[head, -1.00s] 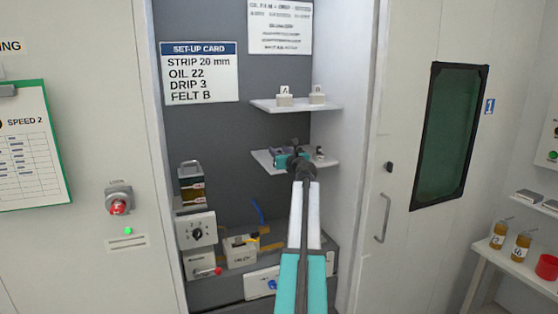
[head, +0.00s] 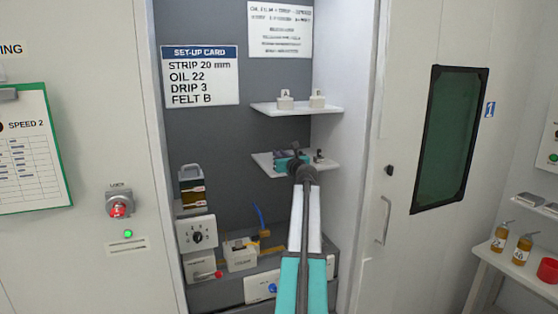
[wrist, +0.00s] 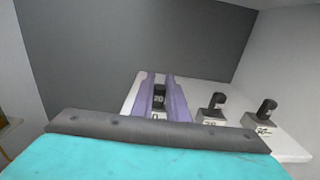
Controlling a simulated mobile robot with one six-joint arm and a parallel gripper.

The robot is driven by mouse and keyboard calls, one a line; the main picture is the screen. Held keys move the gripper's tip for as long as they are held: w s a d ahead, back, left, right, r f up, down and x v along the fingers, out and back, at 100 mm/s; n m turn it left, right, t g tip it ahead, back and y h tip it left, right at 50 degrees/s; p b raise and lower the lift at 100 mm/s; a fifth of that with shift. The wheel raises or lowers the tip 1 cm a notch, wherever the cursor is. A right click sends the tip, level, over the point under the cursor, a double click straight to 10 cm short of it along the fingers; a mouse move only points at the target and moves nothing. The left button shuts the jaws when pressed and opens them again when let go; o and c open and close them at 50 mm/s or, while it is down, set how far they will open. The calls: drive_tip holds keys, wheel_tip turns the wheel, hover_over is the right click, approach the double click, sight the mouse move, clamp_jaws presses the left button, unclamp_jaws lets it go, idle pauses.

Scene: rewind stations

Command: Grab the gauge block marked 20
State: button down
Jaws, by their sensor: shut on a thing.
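My gripper (wrist: 159,84) has its two purple fingers closed on either side of a dark block marked 20 (wrist: 159,98). A pale base with a partly hidden mark shows below it. The block is at the left part of the lower white shelf (wrist: 292,148); I cannot tell whether it still touches the shelf. Two more dark-topped blocks on pale bases stand to the right, a middle one (wrist: 216,104) and a right one (wrist: 263,112). In the head view my gripper (head: 284,160) is over the lower shelf and mostly hides the block.
An upper shelf (head: 296,110) with two pale pieces stands above the lower one. A pale side wall (head: 343,150) closes the bay on the right. Below are a dial box (head: 196,235) and a bottle unit (head: 191,187). The set-up card (head: 200,75) reads STRIP 20 mm.

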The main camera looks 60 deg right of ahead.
drive_tip(key=shift+r+b, duration=0.55)
drive_tip(key=shift+r, duration=1.05)
drive_tip(key=shift+s+a+r, duration=0.1)
drive_tip(key=shift+s+a, duration=0.1)
drive_tip(key=w+a+r+b+v, duration=0.1)
drive_tip(key=b+v, duration=0.2)
drive_tip(key=v, duration=1.2)
drive_tip(key=shift+s+a+r+b, duration=0.2)
drive_tip(key=shift+a+r+b, duration=0.05)
drive_tip(key=shift+r+b, duration=0.15)
drive_tip(key=shift+f, duration=0.15)
